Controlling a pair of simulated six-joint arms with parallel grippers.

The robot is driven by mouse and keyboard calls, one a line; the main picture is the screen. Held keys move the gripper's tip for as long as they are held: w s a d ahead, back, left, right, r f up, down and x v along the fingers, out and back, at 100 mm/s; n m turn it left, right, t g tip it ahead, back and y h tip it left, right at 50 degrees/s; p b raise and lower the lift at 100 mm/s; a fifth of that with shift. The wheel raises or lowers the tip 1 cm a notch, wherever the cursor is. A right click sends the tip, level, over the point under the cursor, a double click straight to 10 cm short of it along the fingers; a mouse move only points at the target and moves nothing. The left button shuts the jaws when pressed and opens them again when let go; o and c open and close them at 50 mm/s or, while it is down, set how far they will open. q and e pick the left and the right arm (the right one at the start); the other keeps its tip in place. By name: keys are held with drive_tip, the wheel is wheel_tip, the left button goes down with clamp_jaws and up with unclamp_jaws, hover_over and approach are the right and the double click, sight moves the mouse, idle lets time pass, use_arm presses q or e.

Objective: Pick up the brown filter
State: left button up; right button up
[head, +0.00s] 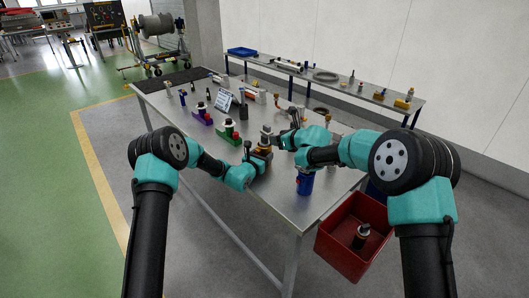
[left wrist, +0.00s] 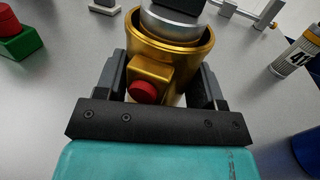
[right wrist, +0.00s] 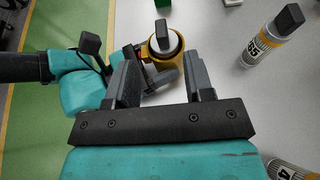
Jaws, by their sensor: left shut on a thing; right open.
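A gold-brown cup (head: 264,162) with a red button (left wrist: 144,91) stands on the table near its middle. A silver cylinder with a dark top (left wrist: 176,18) sits inside it, which may be the filter; its lower part is hidden by the cup wall. My left gripper (left wrist: 158,82) is shut on the cup, one finger on each side. My right gripper (right wrist: 162,75) is open and empty, just above and beside the cup; the dark-topped cylinder (right wrist: 162,36) shows beyond its fingers.
A blue cup (head: 305,184) stands nearer the table's front edge. Green (head: 228,136) and purple (head: 202,116) holders lie behind to the left. A white canister with a yellow band (right wrist: 268,42) stands nearby. A red bin (head: 350,262) holding a dark-topped canister (head: 361,236) is below the table's right edge.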

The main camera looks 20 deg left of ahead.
sight(262, 137)
drive_tip(key=shift+x, duration=3.05)
drive_tip(key=shift+x, duration=2.6)
drive_tip(key=shift+d+f, duration=0.1)
drive_tip(key=shift+f, duration=0.05)
drive_tip(key=shift+f, duration=0.1)
clamp_jaws()
